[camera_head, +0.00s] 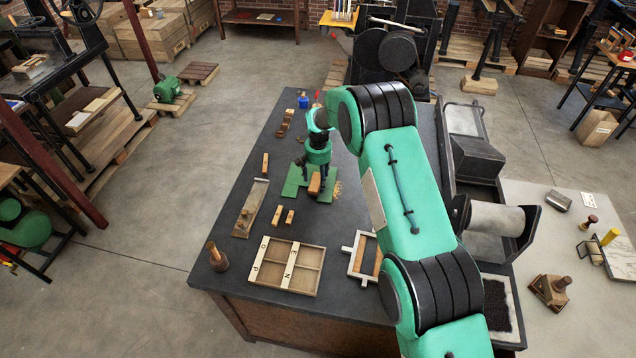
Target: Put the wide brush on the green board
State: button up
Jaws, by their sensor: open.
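The green board (292,184) lies flat on the dark bench. A brown block-like thing (315,185), which looks like the wide brush, is over the board's right part, right at my gripper's fingers. My gripper (316,177) points down over the board and is open, with its dark fingers around or just behind the brown thing. I cannot tell whether they touch it, or whether it rests fully on the board. My gripper and wrist hide part of the board.
Left of the board are a wooden-handled tool (265,164) and a long flat piece (250,208). Small wooden blocks (283,216), a divided wooden tray (289,266), a light frame (362,258) and a wooden-handled tool (217,256) stand nearer. A press with a roller (495,218) is at right.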

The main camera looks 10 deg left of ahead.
aim_at(318, 182)
notch_tip(318, 182, up, 10)
jog(key=shift+f+b, duration=0.2)
jog(key=shift+b, duration=0.25)
dwell(0.5)
